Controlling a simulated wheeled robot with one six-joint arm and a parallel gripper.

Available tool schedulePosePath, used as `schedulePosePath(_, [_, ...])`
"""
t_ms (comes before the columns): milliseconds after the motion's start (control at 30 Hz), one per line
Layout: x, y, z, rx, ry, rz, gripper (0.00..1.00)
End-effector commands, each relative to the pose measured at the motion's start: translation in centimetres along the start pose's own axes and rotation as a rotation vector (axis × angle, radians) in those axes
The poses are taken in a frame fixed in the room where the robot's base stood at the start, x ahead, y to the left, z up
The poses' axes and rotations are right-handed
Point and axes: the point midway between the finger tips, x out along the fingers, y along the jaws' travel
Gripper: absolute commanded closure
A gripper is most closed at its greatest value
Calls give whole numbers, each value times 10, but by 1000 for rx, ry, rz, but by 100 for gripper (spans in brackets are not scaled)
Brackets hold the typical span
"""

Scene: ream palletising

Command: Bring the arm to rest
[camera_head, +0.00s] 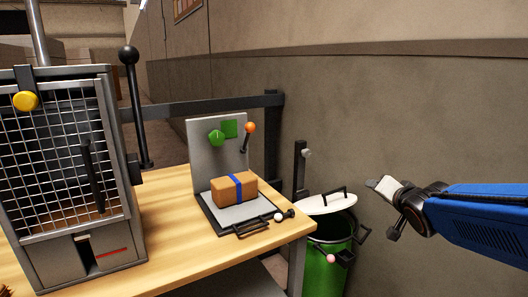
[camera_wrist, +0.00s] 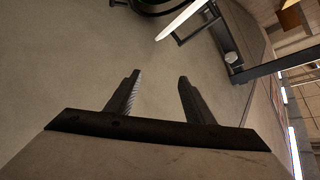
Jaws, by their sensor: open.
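My gripper (camera_head: 379,184) is held out at the right, in front of the wall and above and to the right of the green bin. In the wrist view its two fingers (camera_wrist: 157,92) stand apart with nothing between them, so it is open and empty. My blue arm (camera_head: 485,222) reaches in from the right edge. No object touches the fingers.
A wooden table (camera_head: 170,240) carries a mesh-fronted cage (camera_head: 65,150) and a grey stand (camera_head: 217,150) with a brown, blue-banded package (camera_head: 233,190). A green bin (camera_head: 325,262) with a raised white lid (camera_head: 327,203) stands beside it. The wall (camera_head: 400,110) is behind my gripper.

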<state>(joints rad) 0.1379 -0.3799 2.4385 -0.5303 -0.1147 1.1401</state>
Motion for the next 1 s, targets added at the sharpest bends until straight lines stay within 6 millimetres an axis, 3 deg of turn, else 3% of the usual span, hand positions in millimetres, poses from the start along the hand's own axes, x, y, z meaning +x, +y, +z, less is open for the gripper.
schedulePosePath(167, [-54,35,32,-177,-108,166,52])
schedulePosePath(300, [-100,59,70,-316,-258,250,52])
schedulePosePath(600, [-200,89,158,-577,-634,240,52])
schedulePosePath(800, [-231,94,184,-654,-752,194,52])
schedulePosePath(1000, [-234,95,187,-663,-764,189,52])
